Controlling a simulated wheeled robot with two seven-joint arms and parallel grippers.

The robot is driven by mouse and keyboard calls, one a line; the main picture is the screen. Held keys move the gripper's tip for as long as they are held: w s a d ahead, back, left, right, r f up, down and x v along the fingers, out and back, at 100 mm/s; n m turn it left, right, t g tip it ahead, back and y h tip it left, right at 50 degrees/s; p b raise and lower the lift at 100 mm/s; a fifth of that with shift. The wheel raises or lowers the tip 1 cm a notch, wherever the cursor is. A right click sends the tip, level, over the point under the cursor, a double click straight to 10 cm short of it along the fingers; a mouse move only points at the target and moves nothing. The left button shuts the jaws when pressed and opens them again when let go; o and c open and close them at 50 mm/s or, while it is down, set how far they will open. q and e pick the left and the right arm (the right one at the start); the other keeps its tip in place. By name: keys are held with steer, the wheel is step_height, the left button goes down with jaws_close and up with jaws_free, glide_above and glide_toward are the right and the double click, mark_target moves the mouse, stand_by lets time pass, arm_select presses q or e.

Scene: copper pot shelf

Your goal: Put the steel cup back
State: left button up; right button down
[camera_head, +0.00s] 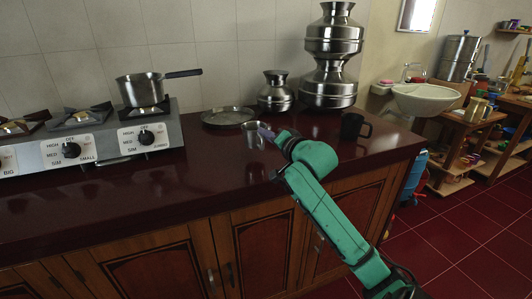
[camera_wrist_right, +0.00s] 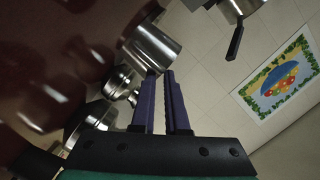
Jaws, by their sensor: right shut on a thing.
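The small steel cup (camera_head: 251,138) is near the middle of the dark red counter (camera_head: 190,165) in the head view, in front of a round steel plate. In the right wrist view the cup (camera_wrist_right: 154,46) is at the fingertips. My right gripper (camera_head: 266,132) has its purple fingers close together on the cup's near side; in the right wrist view the gripper (camera_wrist_right: 160,75) is shut on it. The exact grip point is hard to see. I cannot tell whether the cup touches the counter. My left gripper is not in view.
The steel plate (camera_head: 229,117), a small steel pot (camera_head: 276,95) and tall stacked steel pots (camera_head: 333,60) stand behind. A black mug (camera_head: 352,127) is right of my arm. A stove (camera_head: 100,140) with a saucepan (camera_head: 142,91) is at left. The front counter between stove and cup is clear.

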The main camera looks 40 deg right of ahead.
step_height(320, 180, down, 4)
steer(key=shift+f+b, duration=0.2)
steer(key=shift+b, duration=0.15)
steer(key=c, duration=0.9)
jaws_free()
steer(key=p+v, duration=0.6)
steer(key=v, duration=0.6)
